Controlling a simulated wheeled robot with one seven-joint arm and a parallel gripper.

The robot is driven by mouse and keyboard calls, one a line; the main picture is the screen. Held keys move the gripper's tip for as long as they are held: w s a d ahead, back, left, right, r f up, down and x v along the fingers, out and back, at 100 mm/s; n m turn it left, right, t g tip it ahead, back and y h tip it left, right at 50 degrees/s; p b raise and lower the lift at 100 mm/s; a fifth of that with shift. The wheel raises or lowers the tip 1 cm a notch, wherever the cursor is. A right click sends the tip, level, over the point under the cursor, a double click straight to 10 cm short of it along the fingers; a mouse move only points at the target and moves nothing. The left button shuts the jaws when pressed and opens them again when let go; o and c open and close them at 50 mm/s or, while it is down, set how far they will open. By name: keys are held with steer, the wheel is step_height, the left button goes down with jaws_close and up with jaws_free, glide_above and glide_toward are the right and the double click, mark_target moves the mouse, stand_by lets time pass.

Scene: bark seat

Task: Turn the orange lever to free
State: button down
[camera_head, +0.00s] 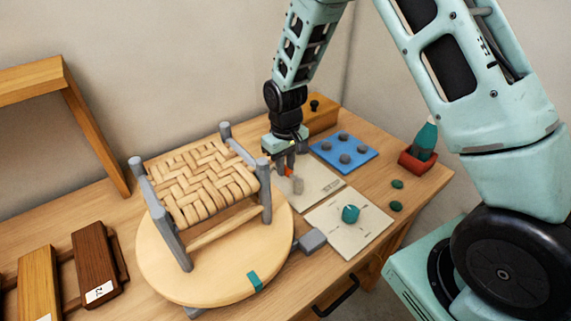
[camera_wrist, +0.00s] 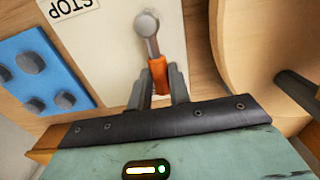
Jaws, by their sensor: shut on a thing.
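The orange lever (camera_wrist: 158,72) shows in the wrist view, with its grey arm running up to a round grey pivot (camera_wrist: 147,23). My gripper (camera_wrist: 160,82) is shut on the lever's orange handle, one finger on each side. In the head view the lever's orange part (camera_head: 289,171) shows just below my gripper (camera_head: 287,162). No "free" label is readable.
A stool with a woven seat (camera_head: 200,180) stands on a round turntable (camera_head: 215,285) close to the left. A blue plate with grey knobs (camera_head: 343,152), a plate with a teal knob (camera_head: 350,214) and a red holder (camera_head: 417,161) are to the right.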

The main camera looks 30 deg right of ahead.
mark_target(286, 168)
steer(key=c, duration=1.3)
jaws_free()
step_height(286, 168, up, 17)
steer(key=b, duration=0.2)
steer(key=shift+r, duration=0.2)
steer(key=s+d+f+m+t, duration=0.1)
steer(key=s+d+f, duration=0.15)
steer(key=s, duration=0.45)
steer(key=s+d+f+m+t, duration=0.1)
steer(key=s+d+t, duration=0.15)
steer(key=s, duration=0.55)
steer(key=s+a+r+n+g, duration=0.1)
steer(key=s+a+n+g, duration=0.2)
steer(key=s+a+n, duration=0.4)
steer(key=s+a, duration=0.6)
steer(key=a, duration=0.4)
steer(key=shift+s+r+y, duration=0.25)
steer(key=shift+r+y, duration=0.05)
